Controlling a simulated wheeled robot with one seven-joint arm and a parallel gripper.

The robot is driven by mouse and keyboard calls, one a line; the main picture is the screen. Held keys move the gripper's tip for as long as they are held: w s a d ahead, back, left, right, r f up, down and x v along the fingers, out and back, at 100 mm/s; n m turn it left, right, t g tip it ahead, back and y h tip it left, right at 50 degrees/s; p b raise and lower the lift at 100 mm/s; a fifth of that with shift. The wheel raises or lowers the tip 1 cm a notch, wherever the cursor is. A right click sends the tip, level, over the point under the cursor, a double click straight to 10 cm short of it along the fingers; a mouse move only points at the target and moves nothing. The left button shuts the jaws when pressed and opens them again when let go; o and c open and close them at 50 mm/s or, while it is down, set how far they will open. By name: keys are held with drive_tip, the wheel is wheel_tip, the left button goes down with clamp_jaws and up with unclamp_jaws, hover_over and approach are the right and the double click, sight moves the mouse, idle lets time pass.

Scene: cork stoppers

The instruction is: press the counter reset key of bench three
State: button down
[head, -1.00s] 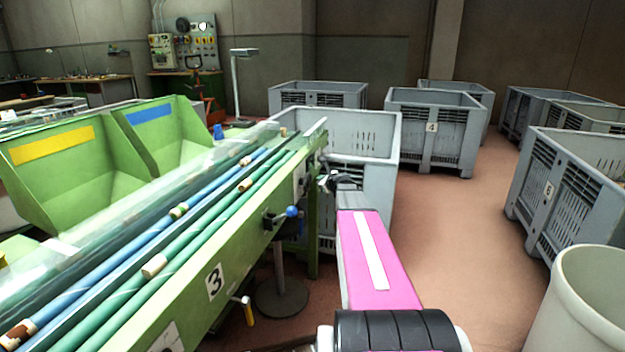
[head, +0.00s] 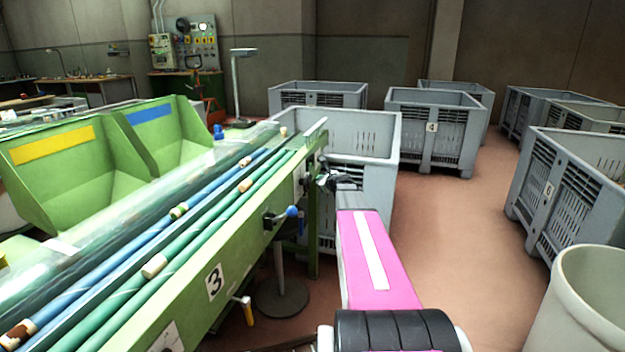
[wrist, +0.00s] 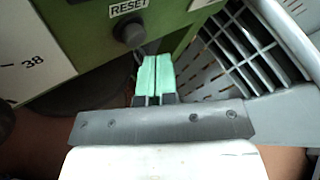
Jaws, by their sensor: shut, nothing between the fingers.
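Bench three is the green bench (head: 262,232) with a "3" plate on its side in the head view. In the wrist view a dark round key (wrist: 132,34) sits under a "RESET" label (wrist: 128,8) on a green panel. My gripper (wrist: 156,60) is shut and empty, its two teal fingers side by side. The fingertips are just below and right of the key in the picture; I cannot tell whether they touch the panel. In the head view my gripper (head: 311,182) is at the bench's far right end, where the key cannot be made out.
A white plate (wrist: 28,50) marked "38" is left of the key. A grey crate (head: 375,150) stands close behind and right of my gripper. A blue-knobbed lever (head: 290,212) sticks out of the bench side. Open floor (head: 460,230) lies to the right.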

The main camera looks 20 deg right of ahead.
drive_tip(key=shift+w+a, duration=0.1)
drive_tip(key=shift+w+a, duration=0.15)
drive_tip(key=shift+a, duration=0.1)
drive_tip(key=shift+w+a, duration=0.25)
drive_tip(key=shift+a, duration=0.1)
idle(0.8)
drive_tip(key=shift+s+d, duration=0.1)
idle(0.3)
drive_tip(key=shift+s+d, duration=0.4)
drive_tip(key=shift+d, duration=0.2)
drive_tip(key=shift+s+d, duration=0.7)
drive_tip(key=shift+d, duration=0.35)
drive_tip(key=shift+s+d, duration=0.7)
drive_tip(key=shift+d, duration=0.35)
